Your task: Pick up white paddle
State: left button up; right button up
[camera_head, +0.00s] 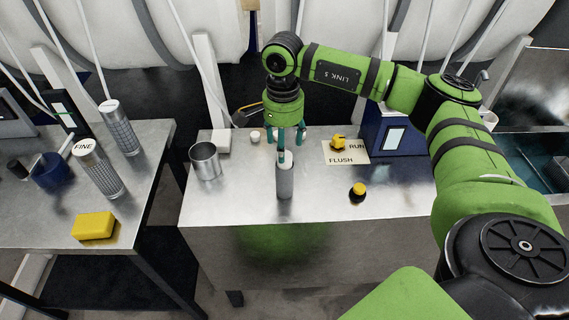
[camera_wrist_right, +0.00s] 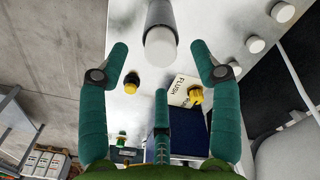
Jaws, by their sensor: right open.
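A grey upright cylinder with a white rounded top (camera_head: 285,180) stands near the front middle of the metal table. It is the closest match to the white paddle, but I cannot tell a paddle shape. In the right wrist view its white end (camera_wrist_right: 161,48) is ahead of the fingers, toward the top of the picture. My right gripper (camera_head: 288,135) points down just behind and above it. Its teal fingers (camera_wrist_right: 160,85) are spread, with nothing between them. In the head view the fingers partly overlap the cylinder's top, and contact is unclear. My left gripper is out of view.
A metal cup (camera_head: 205,161) stands left. A FLUSH/RUN card (camera_head: 346,155) with a yellow knob (camera_head: 338,143), a black-and-yellow knob (camera_head: 358,191) and a blue box (camera_head: 388,136) are right. A small white knob (camera_head: 255,136) is behind. The left table (camera_head: 50,220) is separate.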

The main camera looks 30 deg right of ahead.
aim_at(287, 165)
jog(key=f+p, duration=0.2)
jog(key=f, duration=0.1)
jog(key=shift+d+f, duration=0.2)
jog(key=shift+f, duration=0.7)
jog(key=c, duration=1)
jog(key=shift+c, duration=0.2)
